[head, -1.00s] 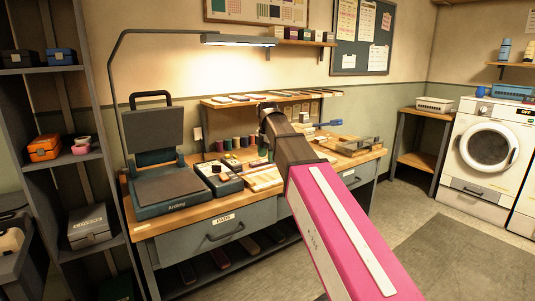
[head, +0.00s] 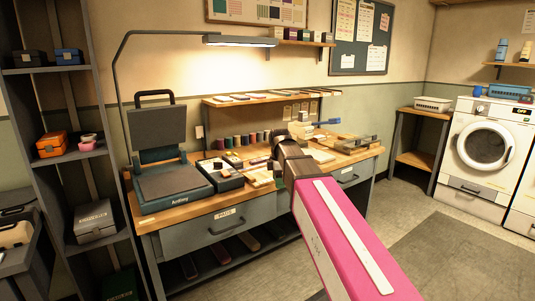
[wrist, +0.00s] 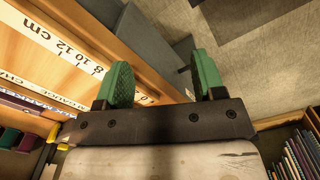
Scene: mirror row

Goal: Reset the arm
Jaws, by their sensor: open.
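My arm shows in the head view as a pink link with a dark wrist (head: 290,160), reaching over the front of the wooden workbench (head: 190,209). The fingers cannot be made out there. In the wrist view my gripper (wrist: 163,80) has two green fingers set wide apart, with nothing between them. The wooden bench edge with a printed centimetre scale (wrist: 45,42) lies to the left of the fingers, and grey floor (wrist: 250,60) shows beyond and to the right.
A heat press (head: 165,185) stands open at the bench's left end, under a lamp (head: 240,41). Thread spools (head: 233,142) and a dark tray (head: 220,176) are near the wrist. A shelf unit (head: 75,160) stands left. Floor (head: 455,250) is clear at right.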

